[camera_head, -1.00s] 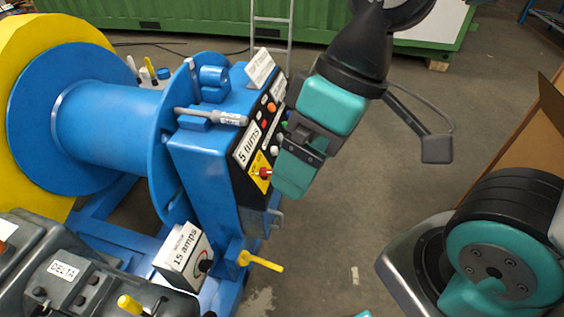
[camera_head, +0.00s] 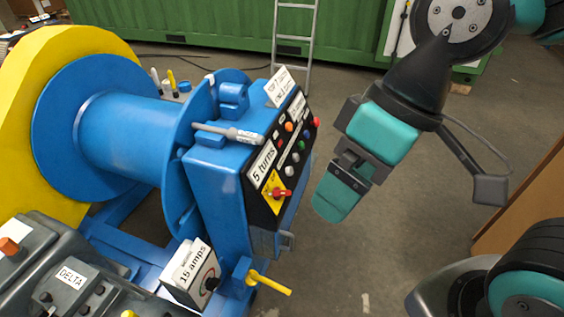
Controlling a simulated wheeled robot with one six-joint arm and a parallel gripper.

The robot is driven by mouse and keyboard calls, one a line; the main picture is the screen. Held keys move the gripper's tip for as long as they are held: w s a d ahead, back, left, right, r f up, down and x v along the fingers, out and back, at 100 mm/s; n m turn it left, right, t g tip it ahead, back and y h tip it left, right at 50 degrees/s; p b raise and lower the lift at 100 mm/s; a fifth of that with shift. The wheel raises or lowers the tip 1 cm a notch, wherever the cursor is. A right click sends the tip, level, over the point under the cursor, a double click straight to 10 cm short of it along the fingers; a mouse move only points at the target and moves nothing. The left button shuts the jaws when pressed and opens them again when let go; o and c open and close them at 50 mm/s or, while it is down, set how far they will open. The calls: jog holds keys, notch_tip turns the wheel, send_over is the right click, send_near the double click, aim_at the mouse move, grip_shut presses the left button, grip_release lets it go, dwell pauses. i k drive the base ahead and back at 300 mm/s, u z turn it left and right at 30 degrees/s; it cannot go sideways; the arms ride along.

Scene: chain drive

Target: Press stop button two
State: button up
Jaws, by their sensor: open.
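A black control panel (camera_head: 266,208) on the end of the blue winding machine carries several coloured buttons. An orange button (camera_head: 289,127) and a red button (camera_head: 316,122) sit near its top. A red rotary switch (camera_head: 281,193) sits on a yellow plate lower down. I cannot read which button is stop two. My gripper (camera_head: 338,198) is open and empty, pointing down to the right of the panel, apart from it.
A "15 amps" box (camera_head: 190,274) and a yellow lever (camera_head: 268,283) stick out below. Grey floor (camera_head: 345,270) is free right of the panel.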

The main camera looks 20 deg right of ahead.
aim_at(316, 122)
jog(key=k, duration=0.65)
jog(key=z, duration=0.3)
jog(key=i, duration=0.3)
jog(key=z, duration=0.8)
jog(key=i, duration=1.25)
jog(key=u, duration=0.8)
jog(key=i, duration=0.35)
jog(key=u, duration=0.35)
